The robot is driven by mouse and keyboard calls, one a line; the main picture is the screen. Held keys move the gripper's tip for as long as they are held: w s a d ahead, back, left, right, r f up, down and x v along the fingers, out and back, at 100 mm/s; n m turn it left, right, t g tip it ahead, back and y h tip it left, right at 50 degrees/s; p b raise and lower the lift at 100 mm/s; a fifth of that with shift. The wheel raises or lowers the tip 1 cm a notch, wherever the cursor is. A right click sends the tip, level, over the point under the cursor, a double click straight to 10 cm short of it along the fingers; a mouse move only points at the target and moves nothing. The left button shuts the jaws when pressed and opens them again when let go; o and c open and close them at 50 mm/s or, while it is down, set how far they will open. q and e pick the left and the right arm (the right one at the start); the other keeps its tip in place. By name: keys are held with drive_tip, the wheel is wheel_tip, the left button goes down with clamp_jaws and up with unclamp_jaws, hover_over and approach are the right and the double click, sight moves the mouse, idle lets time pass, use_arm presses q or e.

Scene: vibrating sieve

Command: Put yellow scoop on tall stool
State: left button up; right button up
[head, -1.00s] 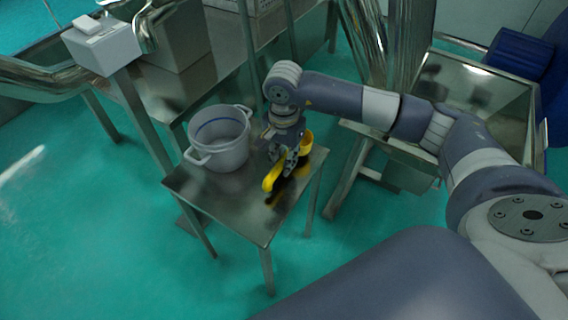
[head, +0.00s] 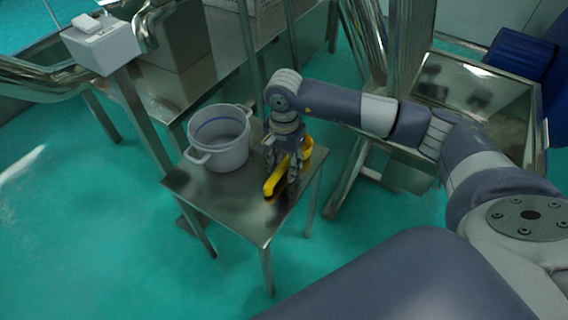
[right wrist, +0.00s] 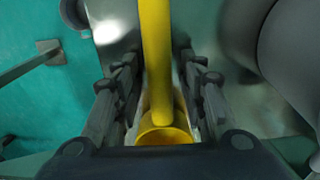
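The yellow scoop (head: 275,184) lies on the metal top of the tall stool (head: 238,207), near its right side. My right gripper (head: 283,183) is low over the stool, with its fingers spread on either side of the scoop. In the right wrist view, the scoop's yellow handle (right wrist: 156,60) runs between the two fingers, with a gap on each side. Its round cup (right wrist: 165,132) is close to the palm. My left gripper is not in view.
A grey two-handled pot (head: 220,155) stands on the stool, left of the gripper. A metal hopper (head: 475,100) is at the right. A metal bench with a white box (head: 105,45) is behind. The front left of the stool top is bare.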

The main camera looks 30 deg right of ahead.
sight(284, 162)
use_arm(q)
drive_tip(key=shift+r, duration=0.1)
